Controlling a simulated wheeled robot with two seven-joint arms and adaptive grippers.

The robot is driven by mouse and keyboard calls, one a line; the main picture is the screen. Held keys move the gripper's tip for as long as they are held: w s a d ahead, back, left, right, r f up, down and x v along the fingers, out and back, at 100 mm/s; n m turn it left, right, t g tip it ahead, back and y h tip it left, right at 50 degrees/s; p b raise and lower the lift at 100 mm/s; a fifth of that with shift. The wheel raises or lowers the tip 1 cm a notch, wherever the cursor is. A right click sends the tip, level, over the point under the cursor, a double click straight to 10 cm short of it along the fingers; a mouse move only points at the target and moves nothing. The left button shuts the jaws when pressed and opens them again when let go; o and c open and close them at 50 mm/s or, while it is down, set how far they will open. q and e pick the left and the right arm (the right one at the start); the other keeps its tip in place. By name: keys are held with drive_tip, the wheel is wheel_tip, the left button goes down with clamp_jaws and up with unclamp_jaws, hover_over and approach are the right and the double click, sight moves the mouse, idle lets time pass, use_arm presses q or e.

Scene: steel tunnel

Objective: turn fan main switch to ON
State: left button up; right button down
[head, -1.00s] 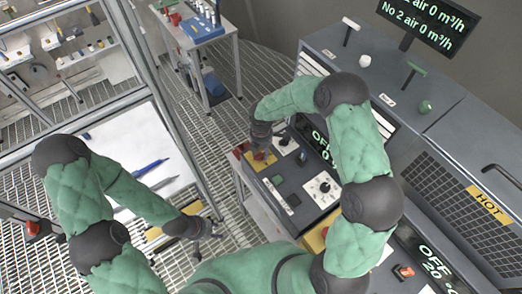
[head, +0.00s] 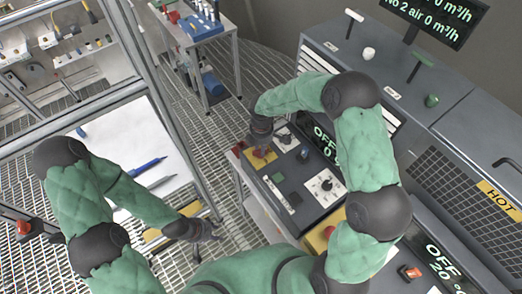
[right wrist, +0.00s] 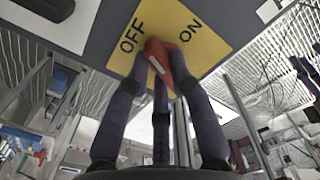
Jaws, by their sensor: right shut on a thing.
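The fan main switch is a red handle (right wrist: 161,62) on a yellow plate (right wrist: 205,55) lettered OFF and ON. In the right wrist view, the handle's far end lies near the gap between the two words, closer to OFF. My right gripper (right wrist: 165,75) is shut on the red handle, with fingers on both sides of it. In the head view my right gripper (head: 259,147) is over the yellow plate (head: 261,160) at the panel's far left corner, hiding most of the handle. My left gripper (head: 206,238) is empty, fingers apart, above the grated floor.
The grey control panel (head: 283,183) also has a dial on a white plate (head: 325,187) and a display reading OFF (head: 322,140). A heater cabinet with a HOT label (head: 497,197) stands at right.

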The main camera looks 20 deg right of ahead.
drive_tip(key=m+b, duration=0.1)
drive_tip(key=m, duration=0.1)
drive_tip(key=m+b, duration=0.1)
drive_tip(key=shift+s+f+m+b, duration=0.2)
drive_tip(key=shift+m+b, duration=0.1)
drive_tip(key=shift+m, duration=0.1)
drive_tip(key=m+b, duration=0.2)
drive_tip(key=m, duration=0.1)
drive_tip(key=shift+d+m, duration=0.1)
drive_tip(key=shift+m, duration=0.2)
drive_tip(key=m+b, duration=0.2)
drive_tip(key=m, duration=0.1)
drive_tip(key=shift+s, duration=0.15)
drive_tip(key=shift+s+r+m+b, duration=0.1)
drive_tip(key=shift+m+b, duration=0.7)
drive_tip(key=shift+m, duration=0.9)
drive_tip(key=c, duration=1.1)
unclamp_jaws()
drive_tip(key=shift+r, duration=0.15)
wheel_tip(320, 180, up, 12)
